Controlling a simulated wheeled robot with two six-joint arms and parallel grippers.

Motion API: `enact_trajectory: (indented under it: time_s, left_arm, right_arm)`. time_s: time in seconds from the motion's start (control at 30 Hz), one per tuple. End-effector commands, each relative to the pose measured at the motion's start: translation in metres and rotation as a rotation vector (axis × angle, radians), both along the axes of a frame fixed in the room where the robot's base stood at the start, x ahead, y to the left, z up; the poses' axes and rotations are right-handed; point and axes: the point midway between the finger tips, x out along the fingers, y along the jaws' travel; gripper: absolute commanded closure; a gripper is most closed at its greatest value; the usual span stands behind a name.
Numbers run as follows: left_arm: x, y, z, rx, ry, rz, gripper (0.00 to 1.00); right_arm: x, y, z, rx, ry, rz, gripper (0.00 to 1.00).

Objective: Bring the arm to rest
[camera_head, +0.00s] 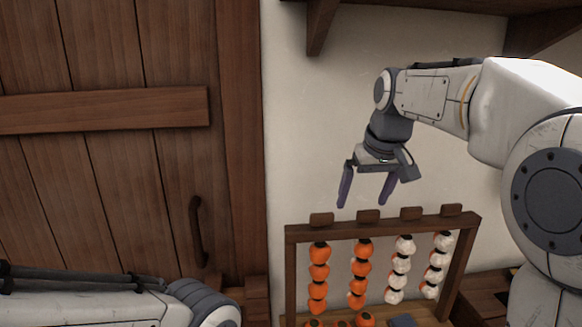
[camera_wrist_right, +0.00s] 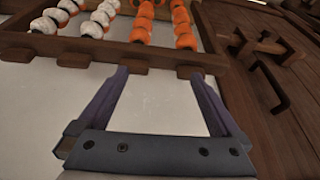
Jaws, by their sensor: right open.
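My right gripper (camera_head: 363,199) is open and empty in the head view, above the left half of a wooden frame (camera_head: 292,265). Its two fingers point down and stand apart from the frame. The right wrist view shows the same gripper (camera_wrist_right: 160,72) with its fingers spread and nothing between them; the frame's top rail (camera_wrist_right: 130,62) lies beyond the fingertips. In the head view, part of my left arm lies at the bottom left. Its gripper is out of the picture.
Two strings of orange beads (camera_head: 319,275) and two of white beads (camera_head: 400,268) hang in the frame. Loose orange pieces (camera_head: 364,320) lie beneath. A plank door (camera_head: 100,190) with a dark handle (camera_head: 196,230) is at left. A wooden shelf (camera_head: 440,5) is overhead. Bare wall stands behind the gripper.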

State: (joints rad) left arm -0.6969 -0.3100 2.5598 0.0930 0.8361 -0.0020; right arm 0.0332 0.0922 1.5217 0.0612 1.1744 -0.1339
Motion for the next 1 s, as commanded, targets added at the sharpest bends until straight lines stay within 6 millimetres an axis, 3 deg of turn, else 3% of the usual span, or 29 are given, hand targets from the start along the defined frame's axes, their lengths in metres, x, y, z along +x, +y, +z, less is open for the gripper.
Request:
enact_trajectory:
  time_s: [0.1, 0.2, 0.3, 0.4, 0.5, 0.6, 0.77, 1.0]
  left_arm:
    - [0.0, 0.0, -0.019, 0.0, 0.0, 0.001, 1.0]
    - [0.0, 0.0, -0.03, 0.0, 0.0, 0.001, 1.0]
    - [0.0, 0.0, -0.041, 0.0, 0.0, 0.002, 1.0]
    - [0.0, 0.0, -0.051, 0.0, 0.0, 0.002, 1.0]
    - [0.0, 0.0, -0.058, 0.0, 0.0, 0.003, 1.0]
    - [0.0, 0.0, -0.063, 0.0, 0.0, 0.003, 1.0]
    - [0.0, 0.0, -0.064, 0.0, 0.0, 0.003, 1.0]
    - [0.0, 0.0, -0.064, 0.0, 0.0, 0.003, 1.0]
  right_arm:
    - [-0.042, 0.06, -0.054, 0.011, 0.06, 0.118, 0.0]
    - [-0.09, 0.102, -0.098, 0.013, 0.113, 0.22, 0.0]
    - [-0.145, 0.13, -0.144, 0.006, 0.169, 0.318, 0.0]
    - [-0.199, 0.145, -0.186, -0.01, 0.22, 0.408, 0.0]
    - [-0.244, 0.147, -0.219, -0.027, 0.26, 0.479, 0.0]
    - [-0.276, 0.143, -0.242, -0.043, 0.288, 0.527, 0.0]
    - [-0.296, 0.14, -0.256, -0.055, 0.306, 0.557, 0.0]
    - [-0.297, 0.139, -0.256, -0.055, 0.309, 0.557, 0.0]
